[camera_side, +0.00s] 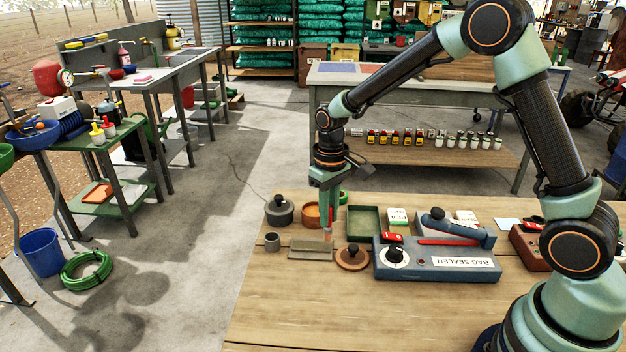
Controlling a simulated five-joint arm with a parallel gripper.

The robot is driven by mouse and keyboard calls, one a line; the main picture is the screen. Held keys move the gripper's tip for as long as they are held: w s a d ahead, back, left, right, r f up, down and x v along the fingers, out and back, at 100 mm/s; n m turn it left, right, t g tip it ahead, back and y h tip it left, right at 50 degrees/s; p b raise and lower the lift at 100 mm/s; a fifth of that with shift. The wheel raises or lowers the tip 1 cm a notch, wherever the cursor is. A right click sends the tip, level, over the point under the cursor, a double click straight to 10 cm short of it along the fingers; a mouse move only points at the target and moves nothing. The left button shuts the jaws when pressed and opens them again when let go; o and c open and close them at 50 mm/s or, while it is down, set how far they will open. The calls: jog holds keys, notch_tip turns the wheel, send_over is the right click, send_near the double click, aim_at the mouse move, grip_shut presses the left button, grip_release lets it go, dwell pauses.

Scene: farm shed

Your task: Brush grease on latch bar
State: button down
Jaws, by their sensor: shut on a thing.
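My gripper (328,205) points straight down over the near workbench. It is shut on a small brush (329,226), which shows as a thin red upright piece with a pale lower end. The brush's lower end is at the right end of a flat grey metal piece (306,254), which looks like the latch bar. I cannot tell whether the brush touches it. An open orange-brown pot (312,214), possibly the grease pot, stands just behind and left of the brush. Any grease on the bar is too small to tell.
A grey lidded pot (279,212) and a small grey cup (272,242) stand left. A brown lid with a black knob (352,257) and the blue bag sealer (437,262) stand right. A green tray (364,222) lies behind. The bench front (310,310) is clear.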

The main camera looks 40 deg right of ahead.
jog(key=shift+f, duration=0.5)
jog(key=shift+w+a+f, duration=0.35)
jog(key=shift+f, duration=0.2)
jog(key=shift+w+a, duration=2.35)
jog(key=shift+a, duration=0.05)
jog(key=shift+s+d, duration=2.8)
jog(key=shift+d, duration=0.05)
jog(key=shift+a+r, duration=0.1)
jog(key=shift+r, duration=3.95)
jog(key=shift+f, duration=0.1)
